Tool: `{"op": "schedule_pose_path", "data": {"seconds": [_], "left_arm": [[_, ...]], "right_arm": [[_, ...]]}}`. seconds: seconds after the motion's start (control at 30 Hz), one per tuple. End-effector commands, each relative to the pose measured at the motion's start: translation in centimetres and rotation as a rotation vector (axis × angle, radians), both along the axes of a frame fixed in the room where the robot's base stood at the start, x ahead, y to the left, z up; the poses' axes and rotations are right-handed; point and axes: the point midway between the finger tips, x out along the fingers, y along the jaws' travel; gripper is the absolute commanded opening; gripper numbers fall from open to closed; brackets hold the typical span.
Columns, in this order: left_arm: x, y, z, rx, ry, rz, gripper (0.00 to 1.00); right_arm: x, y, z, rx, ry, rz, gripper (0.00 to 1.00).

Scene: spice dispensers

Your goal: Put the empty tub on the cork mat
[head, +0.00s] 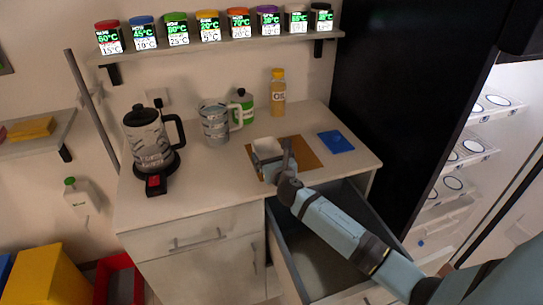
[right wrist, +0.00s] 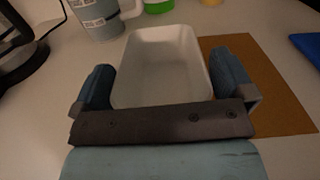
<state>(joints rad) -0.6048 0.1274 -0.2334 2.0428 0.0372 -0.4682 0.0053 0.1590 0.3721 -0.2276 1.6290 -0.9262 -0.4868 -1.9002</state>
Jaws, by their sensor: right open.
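The empty white tub (head: 266,146) is at the left part of the brown cork mat (head: 308,156) on the counter. In the right wrist view the tub (right wrist: 160,60) shows its bare inside, and the mat (right wrist: 262,85) spreads out to its right. How much of the tub's base rests on the mat is hidden. My right gripper (head: 274,161) is at the tub's near end. In the right wrist view its open fingers (right wrist: 163,82) stand on either side of the tub. My left gripper is not in view.
A blue flat item (head: 336,141) lies right of the mat. An open drawer (head: 318,250) sits below my right arm.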

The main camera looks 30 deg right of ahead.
Motion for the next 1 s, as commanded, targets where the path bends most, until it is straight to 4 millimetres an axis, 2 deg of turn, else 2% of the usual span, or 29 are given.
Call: {"op": "schedule_pose_path", "data": {"seconds": [0.17, 0.4, 0.6, 0.77, 1.0], "left_arm": [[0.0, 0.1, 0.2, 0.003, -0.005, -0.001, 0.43], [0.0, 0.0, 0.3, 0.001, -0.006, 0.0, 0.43], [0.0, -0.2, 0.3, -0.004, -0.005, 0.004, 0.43], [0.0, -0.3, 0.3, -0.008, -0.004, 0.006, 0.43], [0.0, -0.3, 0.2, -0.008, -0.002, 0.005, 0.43]], "right_arm": [[-2.8, 0.7, -0.1, 0.0, 0.002, 0.001, 1.0], [-7.9, 1.9, -0.1, -0.001, 0.003, 0.002, 1.0], [-10.7, 2.6, -0.1, 0.0, 0.001, 0.001, 1.0], [-11.6, 2.8, 0.0, 0.0, 0.0, 0.0, 1.0], [-11.7, 2.8, 0.0, 0.0, 0.0, 0.0, 1.0]]}}
